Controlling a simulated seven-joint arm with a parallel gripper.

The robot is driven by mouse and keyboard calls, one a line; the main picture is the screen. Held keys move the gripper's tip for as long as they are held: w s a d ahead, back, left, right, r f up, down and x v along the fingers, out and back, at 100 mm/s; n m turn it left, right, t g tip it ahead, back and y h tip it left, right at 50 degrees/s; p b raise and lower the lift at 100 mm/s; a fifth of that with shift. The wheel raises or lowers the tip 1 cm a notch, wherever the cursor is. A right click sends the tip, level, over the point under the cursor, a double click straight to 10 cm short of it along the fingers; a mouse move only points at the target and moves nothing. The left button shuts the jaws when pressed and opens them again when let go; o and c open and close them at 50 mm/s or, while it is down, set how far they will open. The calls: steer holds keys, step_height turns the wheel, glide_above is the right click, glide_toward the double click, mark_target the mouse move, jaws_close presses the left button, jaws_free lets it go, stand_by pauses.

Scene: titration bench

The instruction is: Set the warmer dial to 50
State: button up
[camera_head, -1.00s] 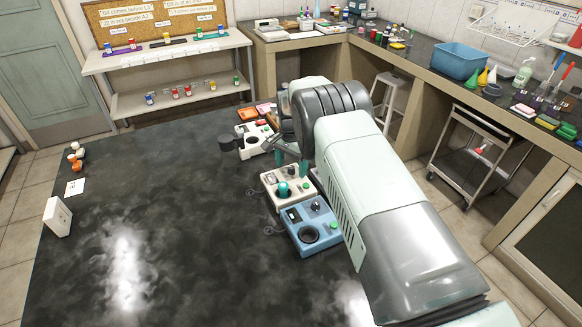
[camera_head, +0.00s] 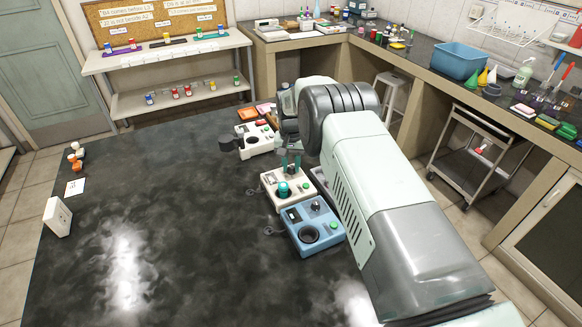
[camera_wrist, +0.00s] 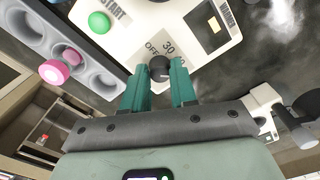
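The warmer (camera_head: 270,180) is a cream box on the dark bench, with a green START button (camera_wrist: 99,22) and a small display (camera_wrist: 214,25) in the wrist view. Its dial (camera_wrist: 159,68) is a dark round knob, with OFF to its left and 30 above. Another mark at its right is partly hidden by a finger, and the pointer direction is unclear. My gripper (camera_wrist: 161,75) has its teal fingers apart on either side of the knob, tips very near it. Contact cannot be told. In the head view, my gripper (camera_head: 291,160) is over the warmer's far side.
A blue device (camera_head: 312,228) stands in front of the warmer, and a white device (camera_head: 256,138) stands behind it. A grey rack with a pink-topped item (camera_wrist: 56,71) lies close beside the warmer. The bench to the left is mostly clear.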

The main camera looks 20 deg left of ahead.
mark_target(291, 167)
steer(key=shift+c, duration=1.3)
steer(key=m, duration=0.6)
steer(key=o, duration=1.3)
steer(key=shift+o, duration=0.2)
steer(key=shift+r, duration=3.5)
